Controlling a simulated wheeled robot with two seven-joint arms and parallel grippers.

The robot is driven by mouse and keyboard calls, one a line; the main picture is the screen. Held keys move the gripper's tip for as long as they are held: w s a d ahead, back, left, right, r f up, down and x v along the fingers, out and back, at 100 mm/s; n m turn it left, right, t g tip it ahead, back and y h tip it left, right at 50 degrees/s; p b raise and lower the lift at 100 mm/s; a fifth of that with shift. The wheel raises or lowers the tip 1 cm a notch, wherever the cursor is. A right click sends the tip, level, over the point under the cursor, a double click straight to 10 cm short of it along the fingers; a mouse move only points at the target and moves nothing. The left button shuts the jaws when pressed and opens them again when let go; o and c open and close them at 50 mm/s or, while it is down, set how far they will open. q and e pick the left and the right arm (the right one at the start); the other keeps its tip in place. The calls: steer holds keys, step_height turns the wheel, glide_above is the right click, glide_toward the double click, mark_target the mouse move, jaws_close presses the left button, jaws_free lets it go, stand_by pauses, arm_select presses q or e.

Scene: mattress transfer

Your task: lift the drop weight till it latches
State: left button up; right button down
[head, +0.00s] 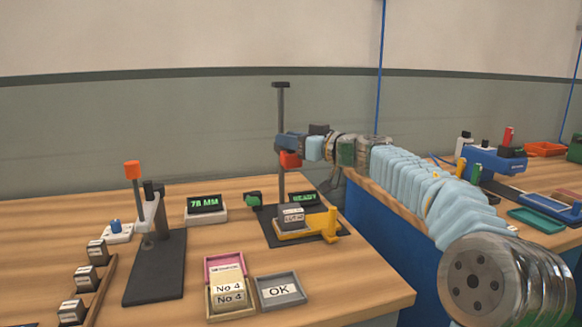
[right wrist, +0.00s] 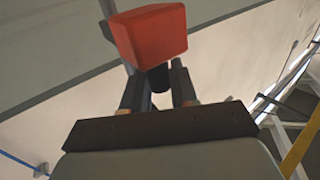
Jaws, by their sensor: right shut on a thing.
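The red drop weight (head: 290,160) is on the dark upright post (head: 281,105) of the drop stand, about halfway up, well above the base. My right gripper (head: 284,143) reaches in from the right and is at the weight. In the right wrist view the red weight (right wrist: 150,32) sits just beyond the fingers (right wrist: 157,88), with a short dark stub (right wrist: 157,76) between them. The fingers are shut on the weight, apparently by this stub. I cannot make out the latch. My left gripper is not in view.
A block with a printed label (head: 292,214) stands on the stand's black base, beside a yellow lever (head: 327,222). A "READY" display (head: 304,198) is behind. A "78 MM" display (head: 206,206), a black press with an orange knob (head: 133,170) and an OK tray (head: 281,291) stand nearby.

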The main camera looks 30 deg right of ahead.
step_height(320, 180, up, 9)
steer(key=shift+f, duration=0.15)
steer(key=shift+s+r, duration=0.1)
steer(key=shift+r, duration=0.7)
steer(key=c, duration=1)
jaws_free()
steer(key=shift+f, duration=0.15)
steer(key=shift+s, duration=0.1)
steer(key=v, duration=1.3)
steer(key=shift+s+d+b, duration=0.1)
steer(key=shift+s+b, duration=0.1)
steer(key=shift+b, duration=0.15)
